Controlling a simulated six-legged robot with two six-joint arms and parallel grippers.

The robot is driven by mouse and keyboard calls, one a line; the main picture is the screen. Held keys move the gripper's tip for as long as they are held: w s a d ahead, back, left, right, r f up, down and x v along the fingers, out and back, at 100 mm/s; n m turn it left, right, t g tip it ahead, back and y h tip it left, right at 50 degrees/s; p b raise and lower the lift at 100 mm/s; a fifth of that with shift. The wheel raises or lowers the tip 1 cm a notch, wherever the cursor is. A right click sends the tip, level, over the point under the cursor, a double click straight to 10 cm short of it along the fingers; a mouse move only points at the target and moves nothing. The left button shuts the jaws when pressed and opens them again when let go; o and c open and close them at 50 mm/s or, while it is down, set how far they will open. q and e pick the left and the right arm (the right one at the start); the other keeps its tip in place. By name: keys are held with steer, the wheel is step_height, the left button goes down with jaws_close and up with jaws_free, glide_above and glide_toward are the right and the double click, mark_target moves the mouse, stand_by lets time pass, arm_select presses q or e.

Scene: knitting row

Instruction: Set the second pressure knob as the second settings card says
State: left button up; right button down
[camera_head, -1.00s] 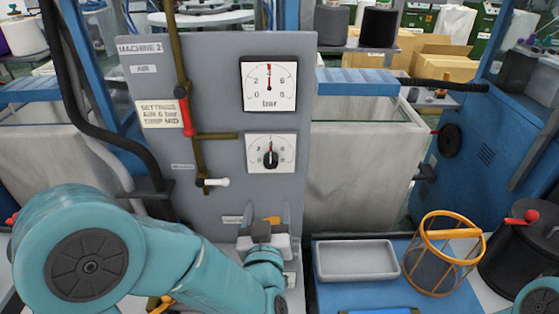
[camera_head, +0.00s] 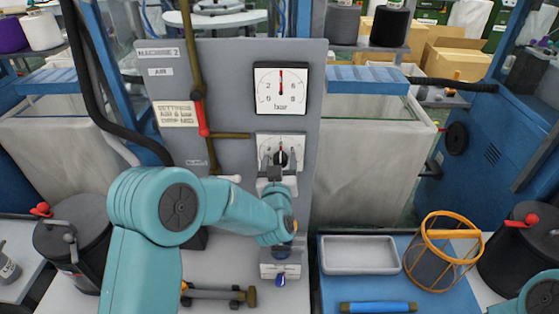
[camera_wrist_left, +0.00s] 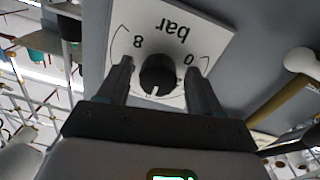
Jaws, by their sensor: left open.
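The pressure knob (camera_wrist_left: 157,73) is black and round, on a white dial plate (camera_wrist_left: 203,35) marked 0, 8 and bar, upside down in the left wrist view. In the head view the plate (camera_head: 262,143) is partly hidden by my left gripper (camera_head: 278,170). Its open fingers stand either side of the knob; I cannot tell whether they touch it. The knob's pale mark points roughly to the plate's top. The settings card (camera_head: 178,115) reads air 6 bar, drip mid. The gauge (camera_head: 280,88) above has its needle near straight up.
The grey panel (camera_head: 230,75) is labelled Machine 2. A pipe with a red lever (camera_head: 202,118) runs left of the dials. A grey tray (camera_head: 359,255), an orange-rimmed basket (camera_head: 442,252) and a blue cylinder (camera_head: 378,307) are at lower right. Black canisters stand at both sides.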

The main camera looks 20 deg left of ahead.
arm_select(q)
steer(key=shift+d, duration=0.1)
steer(key=shift+c, duration=0.3)
steer(key=shift+w+f, duration=0.1)
steer(key=shift+w, duration=0.05)
steer(key=c, duration=1)
steer(key=shift+f+m+b, duration=0.1)
steer(key=shift+m+b, duration=0.8)
steer(key=shift+m, duration=0.2)
steer(key=m+b, duration=0.1)
steer(key=m, duration=0.1)
steer(key=shift+m, duration=0.3)
steer(key=m, duration=0.3)
steer(key=shift+b, duration=0.4)
steer(key=shift+m, duration=1.9)
